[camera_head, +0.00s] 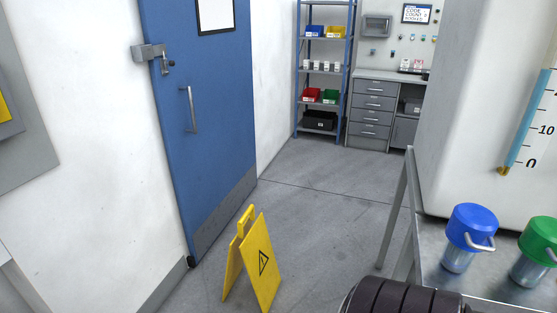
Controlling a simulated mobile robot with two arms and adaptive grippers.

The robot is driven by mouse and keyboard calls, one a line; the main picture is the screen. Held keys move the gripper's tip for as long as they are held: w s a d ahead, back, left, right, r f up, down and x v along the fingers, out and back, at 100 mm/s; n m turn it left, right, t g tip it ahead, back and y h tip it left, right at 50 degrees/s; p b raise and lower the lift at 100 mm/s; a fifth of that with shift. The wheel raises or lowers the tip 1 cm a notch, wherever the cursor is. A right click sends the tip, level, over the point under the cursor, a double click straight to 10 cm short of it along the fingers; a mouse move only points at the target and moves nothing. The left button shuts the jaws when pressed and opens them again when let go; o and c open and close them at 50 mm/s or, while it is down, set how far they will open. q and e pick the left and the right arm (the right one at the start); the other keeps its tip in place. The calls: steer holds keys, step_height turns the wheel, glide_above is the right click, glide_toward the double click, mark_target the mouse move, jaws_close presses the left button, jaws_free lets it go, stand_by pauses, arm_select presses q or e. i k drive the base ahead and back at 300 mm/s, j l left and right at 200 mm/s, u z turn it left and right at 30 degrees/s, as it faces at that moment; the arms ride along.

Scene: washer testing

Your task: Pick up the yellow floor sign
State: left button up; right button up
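The yellow floor sign (259,262) stands upright on the grey floor in the lower middle of the head view. It is folded out like an A-frame, with a handle loop at its top and a black warning triangle on its front panel. Its lower edge comes close to the bottom of the picture. Neither of my grippers shows in this view, and nothing is seen touching the sign.
A blue door (203,100) in the white wall stands left of the sign. At right is a metal table (431,262) with blue-lidded (470,237) and green-lidded (537,252) containers. Shelves (322,88) and a drawer cabinet (371,110) stand behind. The floor between is clear.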

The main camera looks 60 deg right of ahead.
mark_target(252, 246)
steer(key=z, duration=1.55)
steer(key=i, duration=0.1)
